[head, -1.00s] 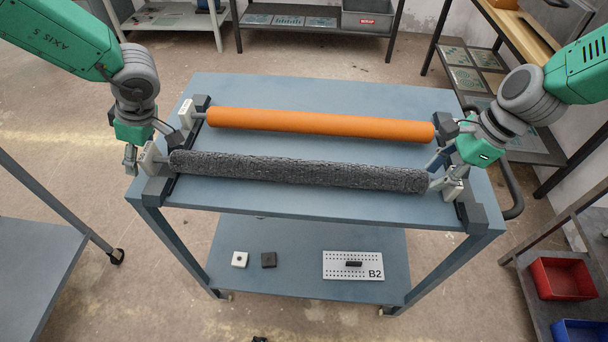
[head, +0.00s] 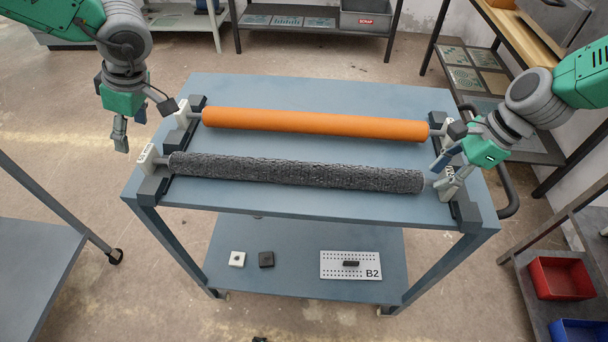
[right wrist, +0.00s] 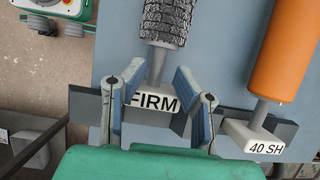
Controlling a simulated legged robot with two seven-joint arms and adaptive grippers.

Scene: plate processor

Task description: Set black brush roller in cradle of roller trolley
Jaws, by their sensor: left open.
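The black brush roller (head: 295,172) lies level across the front of the roller trolley (head: 315,212). Its left shaft end meets a white labelled block on the left front bracket (head: 152,187). Its right shaft end is at the right front bracket (head: 465,212), partly hidden by my right gripper (head: 446,170). In the right wrist view, my right gripper (right wrist: 159,74) is open, with its fingers apart on both sides of the shaft and gaps showing. A block marked FIRM (right wrist: 155,100) sits beneath the shaft end. My left gripper (head: 142,121) is open and empty, above and left of the roller's left end.
An orange roller (head: 315,124) lies parallel behind the black one, its wrist-view block marked 40 SH (right wrist: 250,137). The lower shelf holds a B2 plate (head: 350,265) and two small blocks.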

